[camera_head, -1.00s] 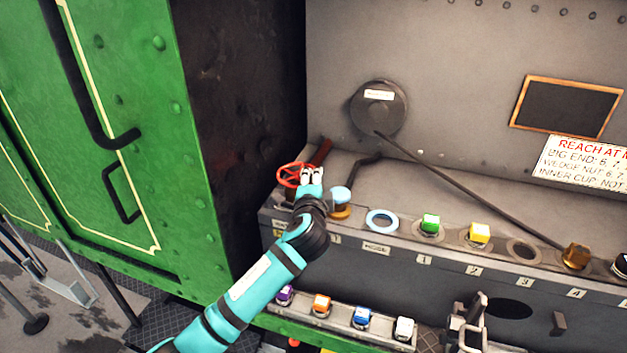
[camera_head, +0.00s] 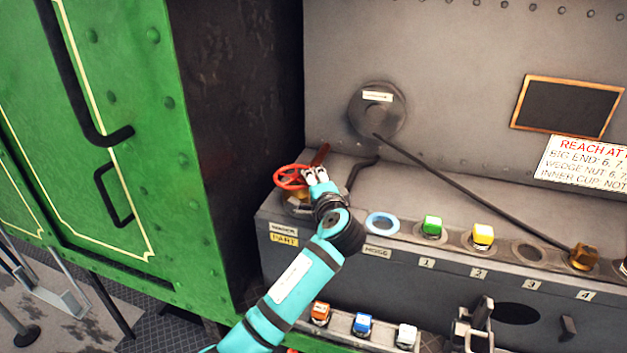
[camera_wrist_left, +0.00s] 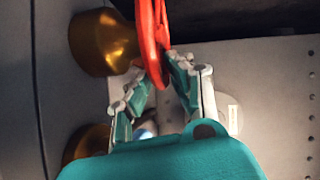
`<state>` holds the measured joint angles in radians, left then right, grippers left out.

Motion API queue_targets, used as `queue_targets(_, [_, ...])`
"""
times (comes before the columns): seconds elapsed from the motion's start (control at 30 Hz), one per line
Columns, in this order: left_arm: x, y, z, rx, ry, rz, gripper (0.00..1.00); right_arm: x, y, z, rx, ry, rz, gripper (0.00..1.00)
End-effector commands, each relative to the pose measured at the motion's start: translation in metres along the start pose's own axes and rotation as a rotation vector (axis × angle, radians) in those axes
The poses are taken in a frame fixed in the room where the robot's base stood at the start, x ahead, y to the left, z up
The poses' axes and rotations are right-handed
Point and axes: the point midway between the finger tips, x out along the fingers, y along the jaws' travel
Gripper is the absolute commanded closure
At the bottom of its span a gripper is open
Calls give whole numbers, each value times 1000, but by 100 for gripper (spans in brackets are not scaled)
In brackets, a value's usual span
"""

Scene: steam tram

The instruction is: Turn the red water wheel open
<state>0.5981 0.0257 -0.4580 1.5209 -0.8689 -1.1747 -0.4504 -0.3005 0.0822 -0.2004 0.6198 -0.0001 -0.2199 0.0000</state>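The red water wheel (camera_head: 291,177) is a small spoked handwheel at the left end of the grey ledge, above a brass fitting. In the left wrist view the wheel's rim (camera_wrist_left: 153,45) shows edge-on, beside a brass body (camera_wrist_left: 103,42). My left gripper (camera_head: 312,174) is at the right side of the wheel. My wrist hides part of the ledge just right of the wheel. My right gripper is not in view.
A green riveted cabinet (camera_head: 100,150) stands close on the left. A blue ring (camera_head: 382,223), a green-capped cup (camera_head: 432,226) and a yellow-capped cup (camera_head: 482,235) line the ledge. A long dark rod (camera_head: 470,187) slants across behind them. Coloured blocks sit on a lower shelf.

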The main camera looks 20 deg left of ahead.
Motion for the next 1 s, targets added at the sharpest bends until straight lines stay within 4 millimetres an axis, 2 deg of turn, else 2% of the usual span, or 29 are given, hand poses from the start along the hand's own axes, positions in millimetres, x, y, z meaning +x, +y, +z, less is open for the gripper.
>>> queue_targets(0.03, [0,4,1,2,-3,7,76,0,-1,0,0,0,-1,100])
queue_targets(0.1, [0,3,1,2,-2,5,67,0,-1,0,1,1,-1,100])
queue_targets(0.37, [0,0,1,1,0,-2,67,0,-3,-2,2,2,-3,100])
queue_targets(0.47, [-6,0,0,0,2,-3,67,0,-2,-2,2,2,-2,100])
queue_targets(0.57, [-19,0,-1,-2,3,-2,67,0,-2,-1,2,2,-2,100])
queue_targets(0.8, [-71,1,0,-2,2,1,67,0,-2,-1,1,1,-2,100])
queue_targets(1.0, [-105,2,0,0,1,2,67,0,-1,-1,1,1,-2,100])
